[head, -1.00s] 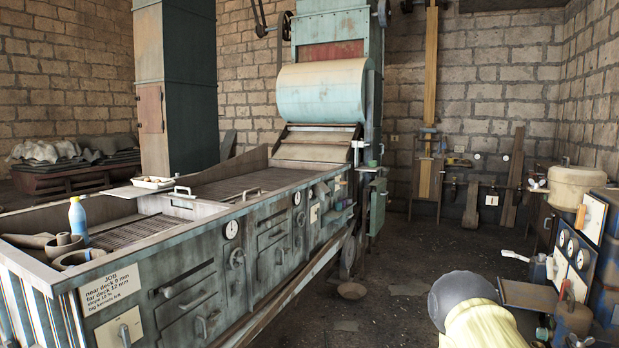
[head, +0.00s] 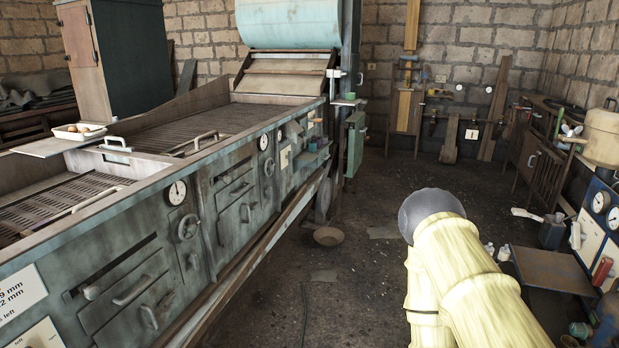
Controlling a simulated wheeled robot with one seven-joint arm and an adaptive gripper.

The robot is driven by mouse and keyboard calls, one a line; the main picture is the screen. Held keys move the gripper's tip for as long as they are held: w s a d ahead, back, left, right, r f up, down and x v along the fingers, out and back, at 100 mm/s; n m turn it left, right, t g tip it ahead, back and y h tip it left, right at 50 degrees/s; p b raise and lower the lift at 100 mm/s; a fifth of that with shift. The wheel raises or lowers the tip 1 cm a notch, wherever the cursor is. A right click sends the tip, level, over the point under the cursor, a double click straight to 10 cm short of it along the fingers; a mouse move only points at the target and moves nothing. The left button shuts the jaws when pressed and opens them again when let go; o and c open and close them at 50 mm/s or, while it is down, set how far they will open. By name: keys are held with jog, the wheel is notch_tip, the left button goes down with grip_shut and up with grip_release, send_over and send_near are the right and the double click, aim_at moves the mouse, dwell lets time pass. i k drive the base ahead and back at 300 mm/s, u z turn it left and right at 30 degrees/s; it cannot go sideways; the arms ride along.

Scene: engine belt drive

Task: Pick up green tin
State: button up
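A small green, tin-like object (head: 580,330) is low at the right edge of the head view, by the bench. My pale yellow arm with a dark round joint shows at the lower right. My gripper is not in the picture, so its state and any hold are hidden.
The long grey-green machine (head: 230,215) with drawers and gauges fills the left. A bowl (head: 328,236) lies on the floor beside it. A brown board (head: 552,270), white bottles (head: 503,253) and a gauge panel (head: 598,225) crowd the right. The floor (head: 380,270) between is mostly clear.

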aim_at(349, 95)
jog(key=z, duration=0.2)
jog(key=i, duration=1.7)
jog(key=z, duration=0.55)
jog(key=i, duration=1.65)
jog(key=u, duration=0.35)
jog(key=i, duration=1.7)
jog(key=u, duration=0.15)
